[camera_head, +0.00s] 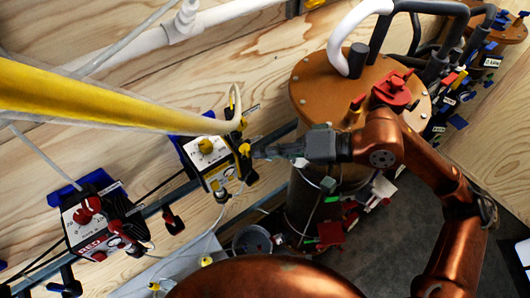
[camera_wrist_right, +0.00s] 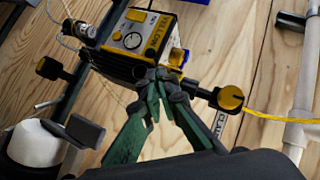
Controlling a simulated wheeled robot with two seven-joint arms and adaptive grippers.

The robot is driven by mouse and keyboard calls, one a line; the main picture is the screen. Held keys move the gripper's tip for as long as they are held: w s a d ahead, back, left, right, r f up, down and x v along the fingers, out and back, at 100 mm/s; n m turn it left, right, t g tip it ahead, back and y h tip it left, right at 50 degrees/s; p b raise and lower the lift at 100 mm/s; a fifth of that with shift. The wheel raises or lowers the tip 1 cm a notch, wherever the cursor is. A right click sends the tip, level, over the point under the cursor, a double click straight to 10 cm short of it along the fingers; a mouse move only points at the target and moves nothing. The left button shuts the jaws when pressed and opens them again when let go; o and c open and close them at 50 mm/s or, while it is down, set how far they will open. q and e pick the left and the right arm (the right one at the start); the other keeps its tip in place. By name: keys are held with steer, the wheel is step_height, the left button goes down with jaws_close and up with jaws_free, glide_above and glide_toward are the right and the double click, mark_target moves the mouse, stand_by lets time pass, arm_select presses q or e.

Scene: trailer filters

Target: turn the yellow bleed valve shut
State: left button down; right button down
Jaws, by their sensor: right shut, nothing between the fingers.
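A box marked YELLOW (camera_head: 212,165) with a white-and-yellow face is mounted on a rail at the wooden wall. It also shows in the wrist view (camera_wrist_right: 135,35). I cannot tell for certain which is the bleed valve. My right gripper (camera_head: 260,152) points left at the box's right side, beside the yellow parts there. Its fingertips (camera_wrist_right: 160,78) meet just in front of the box's lower edge, empty. My left gripper is not in view.
A red-handled box (camera_head: 92,222) is mounted further left on the rail. A brown-topped cylinder (camera_head: 320,85) stands behind my right arm. A thick yellow hose (camera_head: 110,98) crosses the upper left. A white pipe (camera_wrist_right: 305,90) runs at right in the wrist view.

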steer(key=v, duration=0.8)
steer(key=shift+r, duration=0.2)
steer(key=shift+w, duration=0.15)
